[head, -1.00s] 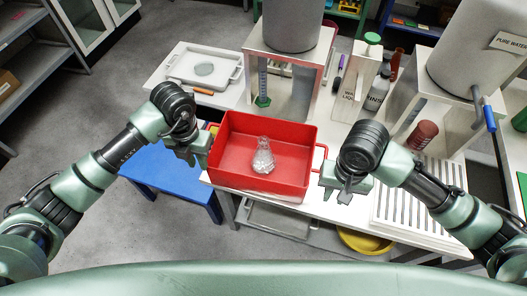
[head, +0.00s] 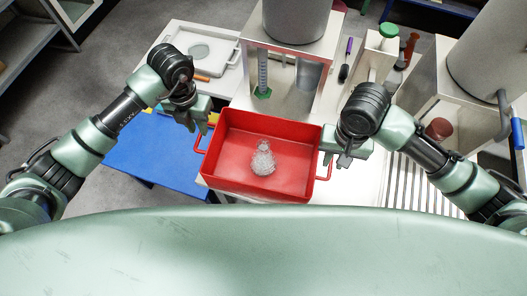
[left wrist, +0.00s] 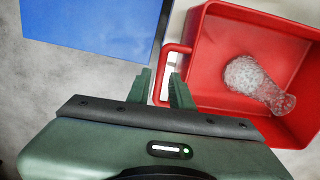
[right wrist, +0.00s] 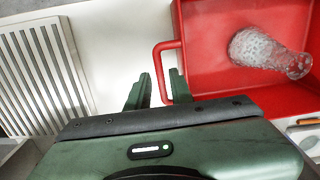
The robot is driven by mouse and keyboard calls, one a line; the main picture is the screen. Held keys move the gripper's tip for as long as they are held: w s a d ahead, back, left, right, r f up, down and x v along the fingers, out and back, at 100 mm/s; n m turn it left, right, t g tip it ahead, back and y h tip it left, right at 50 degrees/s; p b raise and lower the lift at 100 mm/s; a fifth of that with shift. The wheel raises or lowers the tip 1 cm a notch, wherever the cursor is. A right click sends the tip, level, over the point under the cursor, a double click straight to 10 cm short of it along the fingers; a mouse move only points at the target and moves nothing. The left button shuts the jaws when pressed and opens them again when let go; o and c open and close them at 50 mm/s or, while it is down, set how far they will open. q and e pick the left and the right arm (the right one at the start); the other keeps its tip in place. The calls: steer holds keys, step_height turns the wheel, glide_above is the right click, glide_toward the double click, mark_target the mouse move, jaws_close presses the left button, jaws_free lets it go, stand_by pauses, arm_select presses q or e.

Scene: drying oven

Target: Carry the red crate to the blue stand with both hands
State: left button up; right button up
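Side handles stick out left and right. My left gripper (head: 202,127) is open at the left handle (left wrist: 158,78); in the left wrist view the handle bar lies between the spread fingers, with gaps. My right gripper (head: 334,162) is open at the right handle (right wrist: 159,72), whose bar also shows between the spread fingers. Whether either pair of fingers is level with the bar is unclear. The blue stand (head: 150,155) is left of the bench, lower than the crate.
A white tray (head: 228,60) lies behind the stand. A metal stand with a grey vessel (head: 290,18) is right behind the crate. Bottles and a white box stand at back right. A slatted rack (head: 420,185) and a large tank are at right. Floor is clear around the blue stand.

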mark_target(201, 137)
arm_select(q)
steer(key=shift+s, duration=0.2)
arm_select(e)
steer(key=shift+s, duration=0.15)
